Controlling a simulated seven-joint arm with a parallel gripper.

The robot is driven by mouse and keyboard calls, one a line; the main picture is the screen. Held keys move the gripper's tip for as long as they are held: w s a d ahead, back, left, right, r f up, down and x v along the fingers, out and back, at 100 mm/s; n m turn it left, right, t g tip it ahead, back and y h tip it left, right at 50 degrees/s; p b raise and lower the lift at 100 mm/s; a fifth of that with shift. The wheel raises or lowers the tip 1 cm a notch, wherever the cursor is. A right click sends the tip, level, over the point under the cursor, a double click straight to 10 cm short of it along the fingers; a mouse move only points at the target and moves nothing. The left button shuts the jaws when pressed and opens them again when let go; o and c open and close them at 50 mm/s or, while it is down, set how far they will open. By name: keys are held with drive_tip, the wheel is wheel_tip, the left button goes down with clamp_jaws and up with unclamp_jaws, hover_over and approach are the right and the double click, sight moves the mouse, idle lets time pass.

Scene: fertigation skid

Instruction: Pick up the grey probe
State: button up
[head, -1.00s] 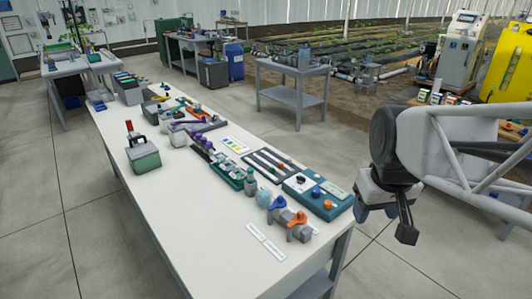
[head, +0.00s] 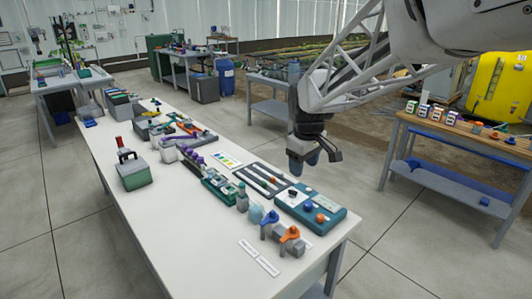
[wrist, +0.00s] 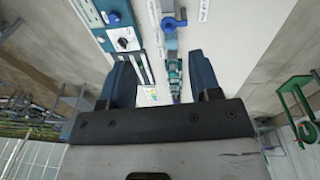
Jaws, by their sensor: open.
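I cannot single out the grey probe for certain. Several small instruments lie along the white bench (head: 190,250), among them purple-topped pieces (head: 192,160) beside a green rack (head: 218,187) and a dark tray with pale grey bars (head: 262,180). My gripper (head: 303,160) hangs above the bench's right edge, near the teal box with knobs (head: 310,208). In the wrist view my gripper (wrist: 162,88) has its two blue fingers apart, with nothing between them but the bench well below. The dark tray shows there beside the left finger (wrist: 143,68).
A blue-and-orange valve assembly (head: 280,234) and white label strips (head: 259,257) sit at the bench's near end. A green box with a red-topped handle (head: 134,172) stands at the left. A wooden-topped table (head: 455,133) is at right. The bench's near left is clear.

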drive_tip(key=w+a+f+n, duration=0.4)
drive_tip(key=w+a+f, duration=0.3)
drive_tip(key=w+a, duration=0.45)
drive_tip(key=n+g, duration=0.1)
drive_tip(key=n, duration=0.4)
hover_over(242, 184)
wheel_tip(242, 184, down, 10)
drive_tip(key=shift+s+f, duration=0.1)
drive_tip(key=shift+f, duration=0.15)
drive_tip(key=shift+f, duration=1.35)
drive_tip(key=shift+f, duration=2.55)
